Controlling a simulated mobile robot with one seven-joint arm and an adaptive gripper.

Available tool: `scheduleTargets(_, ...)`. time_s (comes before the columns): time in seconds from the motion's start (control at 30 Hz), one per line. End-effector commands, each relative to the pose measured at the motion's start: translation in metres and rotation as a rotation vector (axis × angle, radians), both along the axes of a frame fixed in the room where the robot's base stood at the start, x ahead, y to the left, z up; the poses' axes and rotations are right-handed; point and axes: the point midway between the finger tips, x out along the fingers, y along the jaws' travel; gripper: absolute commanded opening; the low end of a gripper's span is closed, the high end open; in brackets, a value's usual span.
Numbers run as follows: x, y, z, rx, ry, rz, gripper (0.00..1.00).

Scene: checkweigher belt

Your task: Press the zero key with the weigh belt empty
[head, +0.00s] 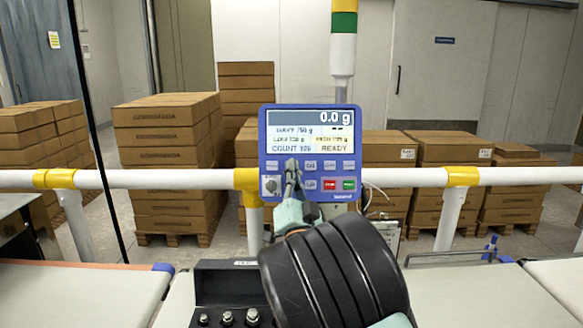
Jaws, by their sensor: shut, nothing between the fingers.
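The blue control panel (262,150) stands upright on the rail ahead. Its screen (312,118) reads 0.0 g, with COUNT and READY lines below. Small keys sit under the screen, with a red and a green key at lower right. My gripper (291,166) is shut and empty, its tips over the upper key row, left of centre. The tips hide the key behind them, and I cannot read the zero key's label or tell if the tips touch it. The pale middle belt (480,292), apparently the weigh belt, shows no package; my arm hides part of it.
A black holder (222,281) with several metal weights stands at the lower middle, left of my arm. The white rail (140,178) with yellow joints crosses behind the belts. A light tower (343,45) rises behind the panel. Stacked cartons (165,150) fill the background.

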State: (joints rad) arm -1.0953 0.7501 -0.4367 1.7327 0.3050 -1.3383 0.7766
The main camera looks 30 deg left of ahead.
Motion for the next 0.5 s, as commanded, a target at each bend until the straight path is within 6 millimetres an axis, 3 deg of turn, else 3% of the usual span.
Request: scheduleTargets(0.5,-0.013,-0.006,0.003,-0.001,0.000,0.001,0.00)
